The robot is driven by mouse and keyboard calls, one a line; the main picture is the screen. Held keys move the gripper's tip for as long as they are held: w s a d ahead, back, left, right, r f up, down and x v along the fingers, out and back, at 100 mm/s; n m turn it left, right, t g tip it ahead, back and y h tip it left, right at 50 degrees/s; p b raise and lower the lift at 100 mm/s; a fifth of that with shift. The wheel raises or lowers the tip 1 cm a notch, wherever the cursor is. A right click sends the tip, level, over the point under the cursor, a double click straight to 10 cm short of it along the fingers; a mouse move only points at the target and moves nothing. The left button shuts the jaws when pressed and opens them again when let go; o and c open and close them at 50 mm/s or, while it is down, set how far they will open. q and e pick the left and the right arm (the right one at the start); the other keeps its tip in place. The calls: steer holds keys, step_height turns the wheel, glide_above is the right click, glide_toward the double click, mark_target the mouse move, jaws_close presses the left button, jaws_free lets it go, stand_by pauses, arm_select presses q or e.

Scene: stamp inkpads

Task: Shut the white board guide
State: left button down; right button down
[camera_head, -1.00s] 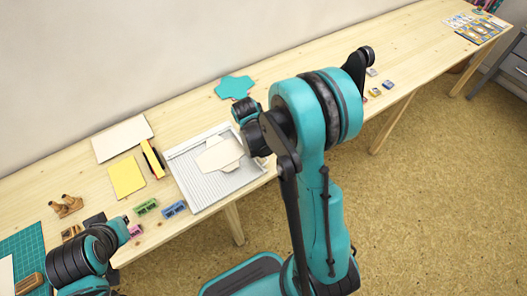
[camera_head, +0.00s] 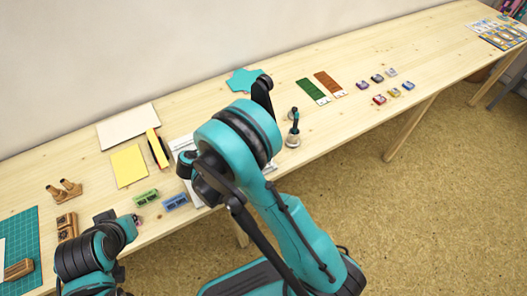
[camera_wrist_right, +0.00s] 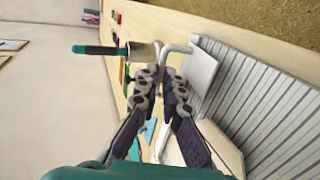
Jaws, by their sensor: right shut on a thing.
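The grooved white board (camera_head: 182,143) lies on the table in the head view, mostly hidden behind my right arm. In the right wrist view its ribbed surface (camera_wrist_right: 265,110) fills the right side. The white guide (camera_wrist_right: 203,68) shows there as a pale plate with a bent white rod. My right gripper (camera_wrist_right: 158,78) has its fingertips close together on the rod's lower end. In the head view that gripper is hidden behind its own arm. My left gripper (camera_head: 125,224) is at the lower left, near the small inkpads, its fingers not clear.
A green inkpad (camera_head: 146,197) and a blue inkpad (camera_head: 175,202) lie at the board's left. A yellow sheet (camera_head: 129,166) lies further left. Several small pads lie further right, with bare table between.

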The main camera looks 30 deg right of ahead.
steer(key=shift+a+f+h, duration=0.25)
steer(key=shift+a+h, duration=0.05)
steer(key=shift+h, duration=0.45)
steer(key=shift+a+f+h, duration=0.25)
steer(key=shift+h, duration=0.5)
steer(key=c, duration=1.9)
jaws_free()
steer(key=shift+c, duration=0.2)
step_height(320, 180, up, 10)
steer(key=shift+d, duration=0.1)
